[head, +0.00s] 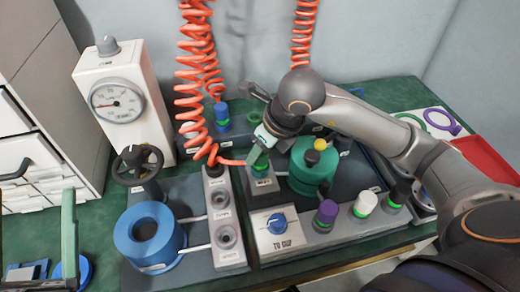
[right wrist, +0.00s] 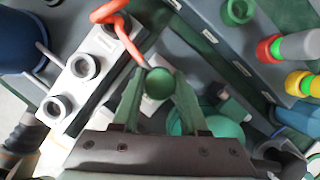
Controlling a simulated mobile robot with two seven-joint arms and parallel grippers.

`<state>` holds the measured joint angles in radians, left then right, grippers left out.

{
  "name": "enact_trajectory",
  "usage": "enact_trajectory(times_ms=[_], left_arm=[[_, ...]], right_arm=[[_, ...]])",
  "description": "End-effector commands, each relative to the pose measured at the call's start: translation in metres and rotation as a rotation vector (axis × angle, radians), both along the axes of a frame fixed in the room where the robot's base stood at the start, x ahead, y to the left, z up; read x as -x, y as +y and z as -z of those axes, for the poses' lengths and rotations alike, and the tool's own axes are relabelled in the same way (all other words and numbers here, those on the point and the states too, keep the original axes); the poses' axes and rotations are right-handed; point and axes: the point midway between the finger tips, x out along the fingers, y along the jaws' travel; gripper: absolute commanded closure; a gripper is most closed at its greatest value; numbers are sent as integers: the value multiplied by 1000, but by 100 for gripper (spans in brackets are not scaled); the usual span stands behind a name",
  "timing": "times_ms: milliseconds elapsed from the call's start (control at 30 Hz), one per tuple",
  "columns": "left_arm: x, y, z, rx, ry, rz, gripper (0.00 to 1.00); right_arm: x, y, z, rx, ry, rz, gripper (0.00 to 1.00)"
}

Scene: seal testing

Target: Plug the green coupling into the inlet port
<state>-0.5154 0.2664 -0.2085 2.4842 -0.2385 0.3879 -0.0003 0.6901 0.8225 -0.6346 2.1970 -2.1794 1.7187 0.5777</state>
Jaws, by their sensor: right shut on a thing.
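My right gripper (head: 262,154) is shut on the green coupling (right wrist: 158,84), whose round end shows between the green fingers in the right wrist view. An orange coiled hose (head: 198,90) runs to it. In the head view the coupling is over a grey block, mostly hidden by the gripper; I cannot tell whether it touches. To its left a light grey strip (head: 224,257) carries round ports (head: 219,199), also seen in the right wrist view (right wrist: 87,66). Their labels are too small to read, so I cannot tell which is the inlet. A green finger of my left gripper (head: 68,235) stands at the left edge, apparently open and empty.
A blue ring-shaped body (head: 150,238) and a handwheel (head: 138,165) stand left of the strip. A gauge box (head: 122,105) is behind. A green cylinder (head: 314,160), a blue knob (head: 277,223) and capped fittings (head: 325,214) lie to the right. A red tray (head: 488,158) is far right.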

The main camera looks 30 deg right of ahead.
Motion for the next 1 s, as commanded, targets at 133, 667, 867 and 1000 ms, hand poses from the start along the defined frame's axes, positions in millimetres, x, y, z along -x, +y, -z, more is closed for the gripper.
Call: enact_trajectory(times_ms=[133,667,867,1000], left_arm=[[0,0,0,0,0,0,22],[1,0,0,3,-1,2,22],[16,-5,-27,23,-75,57,22],[18,-5,-44,9,-98,51,22]], right_arm=[[0,0,0,0,0,0,44],[0,0,1,0,1,0,22],[3,-2,-14,1,-5,0,22],[16,-7,-48,2,-5,-1,22]])
